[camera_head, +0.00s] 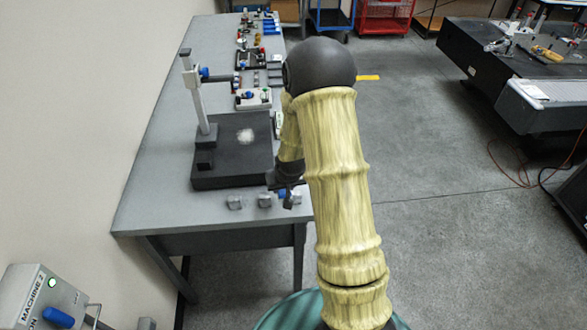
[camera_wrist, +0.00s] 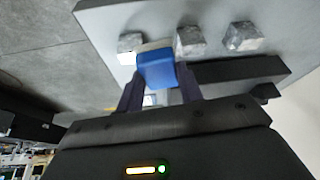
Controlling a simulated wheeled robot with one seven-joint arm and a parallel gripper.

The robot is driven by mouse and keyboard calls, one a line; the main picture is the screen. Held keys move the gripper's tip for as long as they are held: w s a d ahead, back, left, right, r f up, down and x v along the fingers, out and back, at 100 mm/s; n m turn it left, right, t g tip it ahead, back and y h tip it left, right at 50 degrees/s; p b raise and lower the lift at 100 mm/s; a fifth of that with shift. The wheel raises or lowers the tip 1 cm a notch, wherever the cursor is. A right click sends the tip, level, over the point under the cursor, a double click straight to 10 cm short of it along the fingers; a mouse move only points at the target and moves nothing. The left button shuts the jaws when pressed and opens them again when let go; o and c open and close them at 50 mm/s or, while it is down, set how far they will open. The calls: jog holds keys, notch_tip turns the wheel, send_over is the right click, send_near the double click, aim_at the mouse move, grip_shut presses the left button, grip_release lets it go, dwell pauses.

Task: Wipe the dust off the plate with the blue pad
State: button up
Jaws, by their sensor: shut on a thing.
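The plate (camera_head: 215,175) is a thick dark slab on the grey bench, with a white dust patch (camera_head: 246,136) on its top. A dark edge of the slab (camera_wrist: 240,70) shows in the wrist view; the dust does not show there. My gripper (camera_head: 287,193) is at the near right corner of the plate, beside the small blocks. In the wrist view my gripper (camera_wrist: 160,78) is shut on the blue pad (camera_wrist: 157,68), which has a pale strip along one side. I cannot tell whether the pad touches the bench.
Grey metal blocks (camera_head: 234,202) stand in a row along the bench's front edge, close to the pad. A stand with a pale post (camera_head: 199,100) rises at the plate's left. Fixtures and tools (camera_head: 252,98) lie behind the plate. Open floor (camera_head: 430,180) lies to the right.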

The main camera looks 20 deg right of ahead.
jog(key=s+a+n+p, duration=0.1)
jog(key=s+a+p, duration=0.3)
jog(key=p, duration=0.5)
jog(key=shift+s+a+r+n+p, duration=0.2)
jog(key=shift+a+r+n+p, duration=0.15)
jog(key=shift+a, duration=0.7)
jog(key=shift+w, duration=0.1)
